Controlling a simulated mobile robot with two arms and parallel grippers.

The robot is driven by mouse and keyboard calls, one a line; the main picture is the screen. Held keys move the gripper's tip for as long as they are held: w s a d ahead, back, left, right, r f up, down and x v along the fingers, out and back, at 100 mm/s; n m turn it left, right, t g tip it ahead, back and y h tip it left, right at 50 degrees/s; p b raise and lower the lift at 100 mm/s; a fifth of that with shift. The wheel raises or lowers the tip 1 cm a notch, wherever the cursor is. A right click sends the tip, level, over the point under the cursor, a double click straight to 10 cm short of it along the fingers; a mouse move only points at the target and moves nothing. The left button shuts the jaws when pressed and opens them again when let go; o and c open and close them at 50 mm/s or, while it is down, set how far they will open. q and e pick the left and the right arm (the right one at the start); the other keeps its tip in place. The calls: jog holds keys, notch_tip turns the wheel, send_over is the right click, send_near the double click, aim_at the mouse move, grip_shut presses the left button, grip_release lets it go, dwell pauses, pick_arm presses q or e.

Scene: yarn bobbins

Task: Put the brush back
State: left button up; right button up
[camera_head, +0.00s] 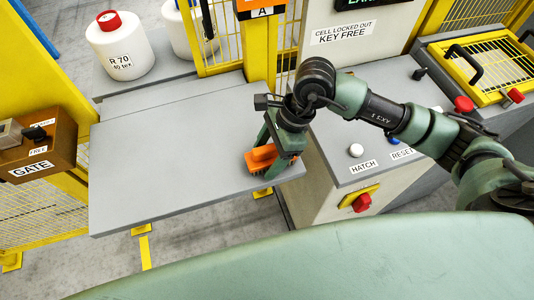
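The brush (261,158) is orange with a dark lower edge. It is at the right part of the grey shelf (150,170), close to the shelf's right end. My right gripper (274,153) reaches down over the brush, with its green fingers around or beside it. They hide part of the brush, and I cannot tell whether they are closed on it. I also cannot tell whether the brush touches the shelf. My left gripper is not in view.
White bobbins, one with a red cap (109,21), stand behind the shelf. A GATE box (35,150) is at the left. A control console (358,165) with buttons and a red switch (361,202) is at the right. Yellow fencing stands behind. The shelf's left and middle are clear.

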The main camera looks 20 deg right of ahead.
jog(key=shift+r, duration=0.15)
jog(key=b+v, duration=0.3)
jog(key=v, duration=0.8)
jog(key=shift+d+r, duration=0.2)
jog(key=shift+r, duration=0.3)
